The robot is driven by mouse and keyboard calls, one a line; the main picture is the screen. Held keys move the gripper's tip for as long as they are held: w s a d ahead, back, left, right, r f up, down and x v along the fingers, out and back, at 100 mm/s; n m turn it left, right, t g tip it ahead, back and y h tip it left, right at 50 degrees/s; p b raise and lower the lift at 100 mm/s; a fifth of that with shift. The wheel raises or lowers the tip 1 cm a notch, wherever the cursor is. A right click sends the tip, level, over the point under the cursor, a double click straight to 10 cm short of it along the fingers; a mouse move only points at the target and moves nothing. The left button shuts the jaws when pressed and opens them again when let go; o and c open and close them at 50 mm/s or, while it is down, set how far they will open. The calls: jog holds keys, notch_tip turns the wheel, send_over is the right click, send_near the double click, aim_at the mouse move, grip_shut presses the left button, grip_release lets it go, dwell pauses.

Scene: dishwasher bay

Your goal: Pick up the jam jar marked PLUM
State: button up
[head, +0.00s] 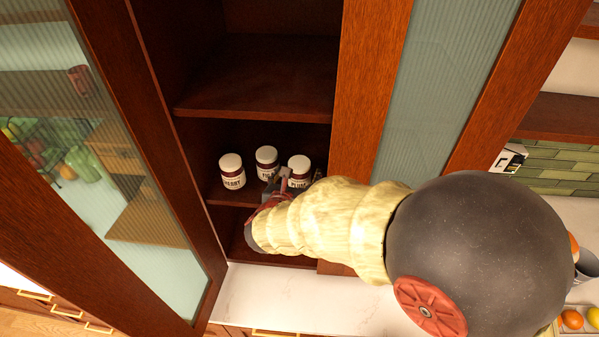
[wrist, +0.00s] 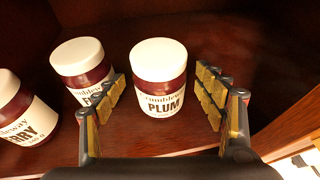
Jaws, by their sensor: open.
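The PLUM jar (wrist: 158,80) has a white lid, dark red contents and a white label. It stands upright on a cabinet shelf, and in the head view it is the rightmost jar (head: 299,171), partly hidden by my arm. My gripper (wrist: 162,103) is open in front of the PLUM jar, with one padded finger toward each side of it and nothing held. In the head view my gripper (head: 285,182) reaches into the cabinet from the right, its fingertips hard to make out.
A jar whose label is partly hidden by my left finger (wrist: 82,70) stands just left of the PLUM jar. A jar with a label ending in "RRY" (wrist: 22,112) is farther left. The open glass door (head: 120,160) and the cabinet's right upright (head: 365,90) flank the shelf.

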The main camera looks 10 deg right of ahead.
jog(key=shift+x, duration=0.9)
jog(key=shift+s, duration=0.1)
jog(key=shift+c, duration=0.2)
jog(key=shift+r, duration=0.1)
jog(key=c, duration=1.7)
